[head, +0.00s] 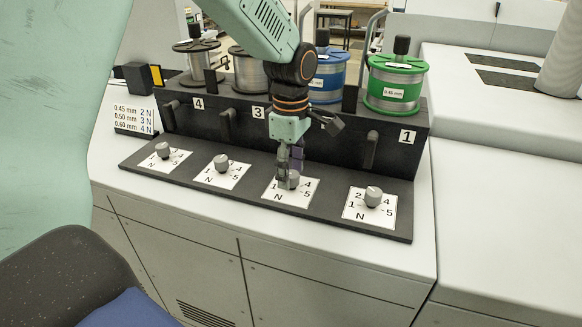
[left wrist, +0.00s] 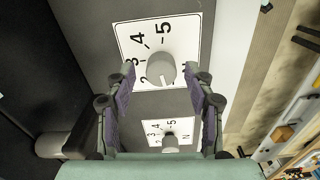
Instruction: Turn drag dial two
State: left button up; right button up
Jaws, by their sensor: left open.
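My left gripper (head: 290,172) reaches down from above to drag dial two, the third dial from the left on the black panel. Its grey knob (head: 293,180) is partly hidden by the fingers, on a white card (head: 302,191) marked with numbers and N. In the left wrist view the knob (left wrist: 160,69) sits between the two open fingertips (left wrist: 160,76), with a gap visible on both sides. A white pointer line shows on the knob's lower edge in that view. My right gripper is not in view.
Other dials stand on the panel: dial one (head: 373,197) to the right, two more (head: 221,163) to the left. Behind are wire spools, one green (head: 396,84) and one blue (head: 327,78), above black levers (head: 372,150). A tension chart (head: 134,116) stands at left.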

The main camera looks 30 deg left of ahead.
pick_arm(q)
jog(key=shift+s+d+r, duration=0.1)
jog(key=shift+s+r, duration=0.1)
jog(key=shift+s, duration=0.1)
jog(key=shift+c, duration=1.8)
jog(key=shift+w+a+f, duration=0.2)
jog(key=shift+w+a, duration=0.05)
jog(key=shift+w, duration=0.1)
jog(key=c, duration=0.4)
jog(key=shift+s+r, duration=0.1)
grip_shut()
